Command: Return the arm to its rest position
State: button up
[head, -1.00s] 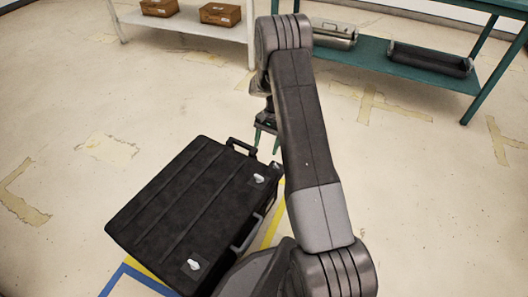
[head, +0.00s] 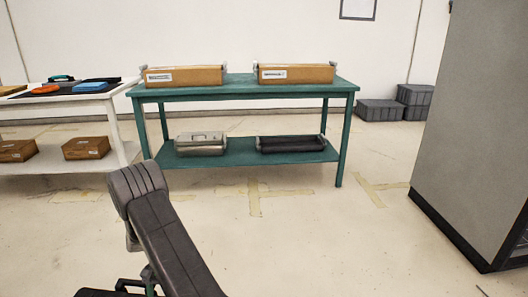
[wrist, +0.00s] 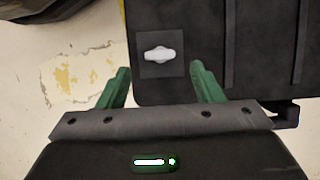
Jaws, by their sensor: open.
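My gripper (wrist: 160,88) shows in the wrist view with its two green fingers spread apart and nothing between them. It is above the black case, close to one corner. The black case (wrist: 265,60) lies on the floor with ribbed lid and a silver latch (wrist: 159,54) just beyond the fingertips. In the head view my arm rises at the lower left, and the fingers are mostly hidden or cut off by the frame's bottom edge. A dark edge, probably the case (head: 100,293), shows at the bottom left.
A green table (head: 240,89) stands ahead with two cardboard boxes on top and two toolboxes on its lower shelf. A white table (head: 70,99) is at left. A grey cabinet (head: 475,130) stands at right. Open floor (head: 310,240) lies between.

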jog(key=b+x, duration=0.1)
jog(key=x, duration=0.4)
jog(key=shift+s+f, duration=0.1)
jog(key=shift+f, duration=0.1)
jog(key=shift+r, duration=0.1)
jog(key=p+v, duration=0.5)
jog(key=v, duration=0.9)
jog(key=b+x, duration=0.5)
jog(key=x, duration=0.9)
jog(key=shift+b, duration=0.3)
jog(key=m, duration=0.2)
jog(key=m+y, duration=0.1)
jog(key=shift+d+m+y, duration=0.15)
jog(key=shift+m+y, duration=0.15)
jog(key=shift+m, duration=0.1)
jog(key=m, duration=0.2)
jog(key=m+t+y, duration=0.1)
jog(key=m, duration=0.2)
jog(key=shift+d+y+b, duration=0.1)
jog(key=shift+y+b, duration=0.2)
jog(key=shift+b, duration=0.1)
jog(key=p+v, duration=0.5)
jog(key=v, duration=0.8)
jog(key=shift+r, duration=0.4)
jog(key=shift+s+d, duration=0.1)
jog(key=shift+s, duration=0.05)
